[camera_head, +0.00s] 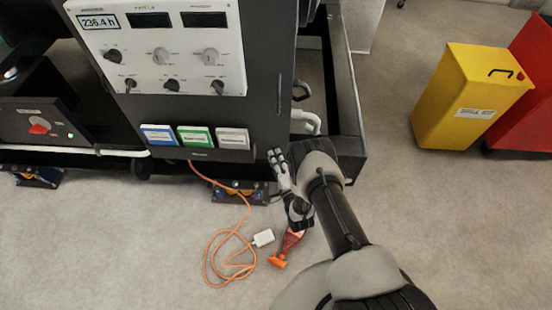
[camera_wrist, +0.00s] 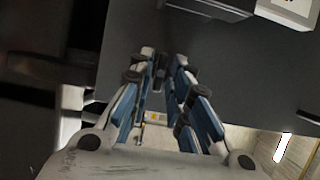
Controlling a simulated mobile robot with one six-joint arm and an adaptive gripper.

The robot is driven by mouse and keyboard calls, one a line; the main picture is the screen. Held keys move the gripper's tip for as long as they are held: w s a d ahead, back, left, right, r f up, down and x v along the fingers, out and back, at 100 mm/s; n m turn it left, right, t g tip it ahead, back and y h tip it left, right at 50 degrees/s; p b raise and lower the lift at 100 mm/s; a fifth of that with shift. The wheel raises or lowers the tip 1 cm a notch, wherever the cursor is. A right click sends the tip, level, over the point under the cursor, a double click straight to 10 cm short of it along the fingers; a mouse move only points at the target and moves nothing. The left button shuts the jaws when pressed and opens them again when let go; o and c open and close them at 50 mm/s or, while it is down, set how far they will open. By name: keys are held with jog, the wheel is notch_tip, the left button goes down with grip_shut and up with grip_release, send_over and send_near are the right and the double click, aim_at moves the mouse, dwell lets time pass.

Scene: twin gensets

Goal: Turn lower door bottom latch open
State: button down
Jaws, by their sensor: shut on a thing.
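My gripper (camera_head: 276,158) reaches in from the lower right to the lower right part of the dark cabinet (camera_head: 258,60). In the wrist view my gripper (camera_wrist: 157,58) has its fingertips brought close together against the dark grey panel (camera_wrist: 225,65). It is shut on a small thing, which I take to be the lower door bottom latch. The latch itself is hidden between the fingers, so I cannot tell how far it is turned.
An orange cable (camera_head: 213,240) and an orange-red object (camera_head: 288,245) lie on the floor. A yellow bin (camera_head: 460,95) stands right; floor between is clear.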

jog(key=shift+r, duration=0.1)
jog(key=n+g+h+p, duration=0.1)
jog(key=n+h, duration=0.1)
jog(key=n, duration=0.2)
jog(key=n+g+h, duration=0.1)
jog(key=n+h, duration=0.1)
jog(key=n, duration=0.2)
jog(key=a+r+n+g+h+p, duration=0.1)
jog(key=n+h, duration=0.1)
jog(key=n, duration=0.3)
jog(key=shift+w+h+p, duration=0.1)
jog(key=shift+h+p, duration=0.25)
jog(key=shift+h, duration=0.05)
jog(key=shift+n, duration=0.3)
dwell(0.6)
jog(key=c, duration=1.5)
grip_release()
jog(key=shift+f, duration=0.1)
jog(key=v, duration=1.2)
